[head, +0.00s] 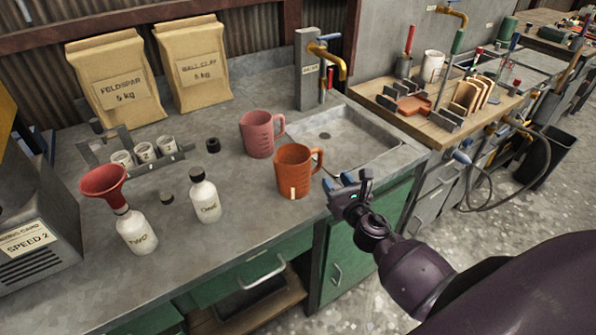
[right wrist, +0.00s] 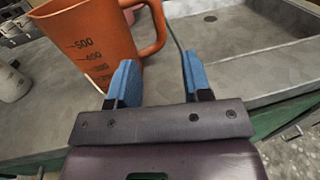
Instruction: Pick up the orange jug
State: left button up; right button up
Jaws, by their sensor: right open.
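The orange jug (head: 293,172) stands upright on the grey bench near its front edge, left of the sink, with its handle to the right. It also fills the upper left of the right wrist view (right wrist: 88,42), showing its volume marks and handle. My right gripper (head: 345,183) is just right of the jug, near the handle. In the right wrist view its blue fingers (right wrist: 158,82) are apart, with nothing held between them; the left finger overlaps the jug's lower right side in the picture. I cannot tell whether it touches. My left gripper is not in view.
A pink jug (head: 257,134) stands close behind the orange one. Two white bottles (head: 205,197), (head: 135,232), one under a red funnel (head: 106,184), stand to the left. The sink (head: 352,140) with its tap lies to the right. Bare bench lies in front of the jug.

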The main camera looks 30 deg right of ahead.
aim_at(321, 160)
jog(key=shift+w+d, duration=0.15)
jog(key=shift+w, duration=1.35)
jog(key=shift+w+d, duration=0.2)
jog(key=shift+w, duration=1.35)
jog(key=shift+w+d, duration=0.15)
jog(key=shift+w, duration=1.35)
jog(key=shift+r, duration=0.1)
jog(key=shift+c, duration=0.3)
grip_shut()
